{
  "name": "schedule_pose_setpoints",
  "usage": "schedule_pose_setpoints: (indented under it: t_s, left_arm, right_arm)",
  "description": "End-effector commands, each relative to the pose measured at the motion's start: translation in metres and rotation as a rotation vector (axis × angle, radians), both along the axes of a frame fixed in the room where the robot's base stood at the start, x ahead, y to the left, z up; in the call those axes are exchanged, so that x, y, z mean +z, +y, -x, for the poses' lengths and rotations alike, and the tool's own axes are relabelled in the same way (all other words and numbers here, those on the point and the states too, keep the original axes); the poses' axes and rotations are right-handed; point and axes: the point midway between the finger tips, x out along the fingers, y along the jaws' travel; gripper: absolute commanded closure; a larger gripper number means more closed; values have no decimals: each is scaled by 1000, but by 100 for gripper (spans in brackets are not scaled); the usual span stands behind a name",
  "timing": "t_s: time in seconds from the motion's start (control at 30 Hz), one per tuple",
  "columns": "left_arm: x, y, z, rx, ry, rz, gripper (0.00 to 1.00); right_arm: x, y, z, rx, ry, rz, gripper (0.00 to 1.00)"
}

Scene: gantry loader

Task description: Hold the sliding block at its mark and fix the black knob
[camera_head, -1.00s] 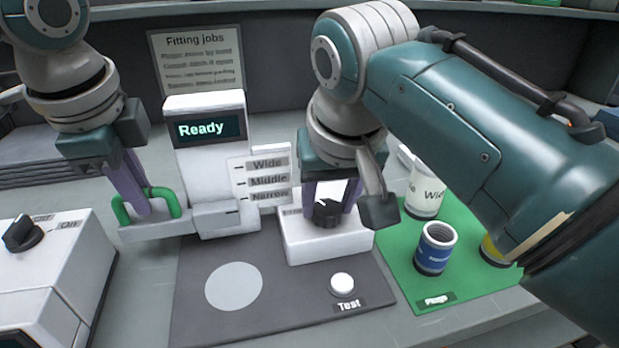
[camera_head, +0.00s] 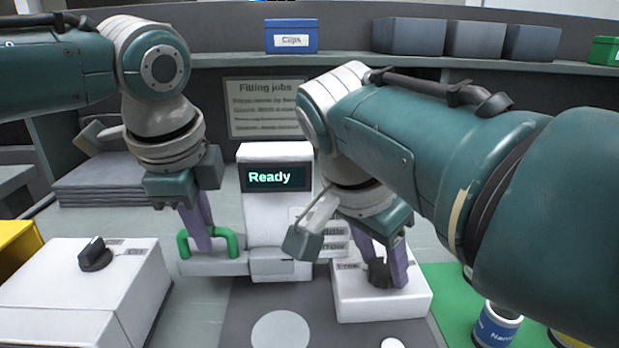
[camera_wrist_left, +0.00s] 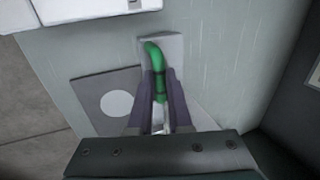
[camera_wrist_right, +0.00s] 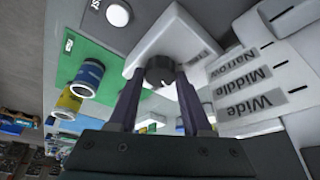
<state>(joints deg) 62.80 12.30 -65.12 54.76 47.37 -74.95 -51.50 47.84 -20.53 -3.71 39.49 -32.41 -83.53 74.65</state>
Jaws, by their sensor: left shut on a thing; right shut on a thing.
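The sliding block is a pale grey piece (camera_head: 282,266) on the front of the white column with the "Ready" screen (camera_head: 276,177). A green handle (camera_head: 225,238) stands on the block's left end. My left gripper (camera_head: 203,243) is shut on the green handle, which also shows between the fingers in the left wrist view (camera_wrist_left: 160,88). The black knob (camera_head: 380,273) is on a white box (camera_head: 350,305) right of the column. My right gripper (camera_head: 392,275) is shut on the knob, seen between its fingertips in the right wrist view (camera_wrist_right: 159,71). My right arm hides part of the Wide/Middle/Narrow scale (camera_wrist_right: 250,75).
A white box with a black dial (camera_head: 95,254) stands at the left. A green mat (camera_head: 445,290) at the right bears a blue can (camera_head: 497,326) and other cans, partly hidden by my arm. A grey mat (camera_head: 240,310) with a pale disc and a white button (camera_head: 392,343) lies in front.

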Motion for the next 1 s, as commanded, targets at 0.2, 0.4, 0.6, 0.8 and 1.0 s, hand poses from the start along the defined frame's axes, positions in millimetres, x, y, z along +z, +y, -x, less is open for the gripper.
schedule_pose_setpoints:
  t_s: [0.2,0.4,0.6,0.8,1.0]
  left_arm:
    - [0,0,0,1,2,0,100]
    - [-1,0,1,0,3,0,100]
    - [-1,0,1,0,3,1,100]
    - [-1,0,1,0,3,1,100]
    - [-1,0,1,1,3,0,100]
  right_arm:
    - [-1,0,-2,-87,-1,1,100]
    - [-1,0,-2,-137,-5,-1,100]
    - [-1,0,-1,-158,-5,-2,100]
    - [-1,0,-1,-161,-5,-2,100]
    - [0,0,-1,-161,-4,-1,49]
